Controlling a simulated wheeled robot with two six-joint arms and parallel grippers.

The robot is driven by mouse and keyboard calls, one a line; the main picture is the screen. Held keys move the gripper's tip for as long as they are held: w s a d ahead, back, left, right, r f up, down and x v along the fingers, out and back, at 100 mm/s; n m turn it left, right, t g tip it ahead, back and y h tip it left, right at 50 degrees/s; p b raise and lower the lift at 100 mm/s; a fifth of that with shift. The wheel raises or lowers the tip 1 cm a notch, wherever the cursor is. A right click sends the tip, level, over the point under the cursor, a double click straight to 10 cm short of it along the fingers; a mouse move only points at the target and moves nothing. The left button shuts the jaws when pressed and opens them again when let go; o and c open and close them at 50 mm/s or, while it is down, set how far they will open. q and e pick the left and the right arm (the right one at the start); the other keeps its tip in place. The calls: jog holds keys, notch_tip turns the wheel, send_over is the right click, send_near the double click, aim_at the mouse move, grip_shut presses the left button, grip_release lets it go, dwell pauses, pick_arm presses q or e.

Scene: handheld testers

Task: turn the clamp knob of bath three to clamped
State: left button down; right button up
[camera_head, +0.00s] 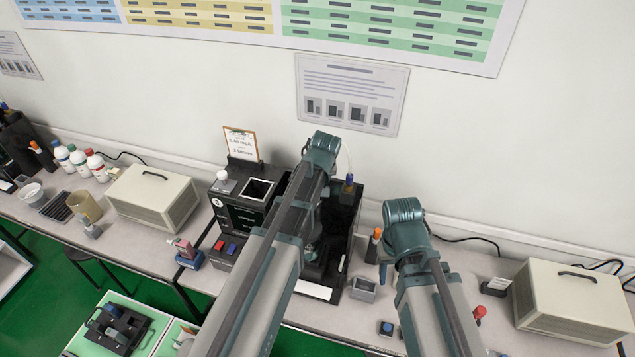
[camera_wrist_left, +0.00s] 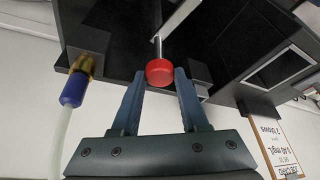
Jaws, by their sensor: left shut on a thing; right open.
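The clamp knob, a red cap (camera_wrist_left: 160,72) on a metal stem, sits between the fingertips of my left gripper (camera_wrist_left: 159,82), which is shut on it. In the head view, my own left arm hides the knob and this gripper. The black tester (camera_head: 345,215) stands on the bench under that arm, with a round number badge (camera_head: 217,202) too small to read surely. My right gripper (camera_head: 384,272) is open and empty beside the tester's right side, largely hidden by its arm.
A blue and yellow hose fitting (camera_wrist_left: 76,85) is close left of the fingers in the left wrist view. A grey cup (camera_head: 363,289) and an orange-capped bottle (camera_head: 374,246) stand right of the tester. Cream boxes (camera_head: 150,198) (camera_head: 570,300) stand further along the bench.

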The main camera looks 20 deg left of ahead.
pick_arm(q)
jog(key=shift+d+n+g+y, duration=0.1)
jog(key=shift+n+g+y, duration=0.4)
jog(key=shift+n, duration=1.1)
jog(key=shift+c, duration=2.1)
grip_release()
jog(key=p+v, duration=1.3)
jog(key=v, duration=0.1)
jog(key=shift+f, duration=0.15)
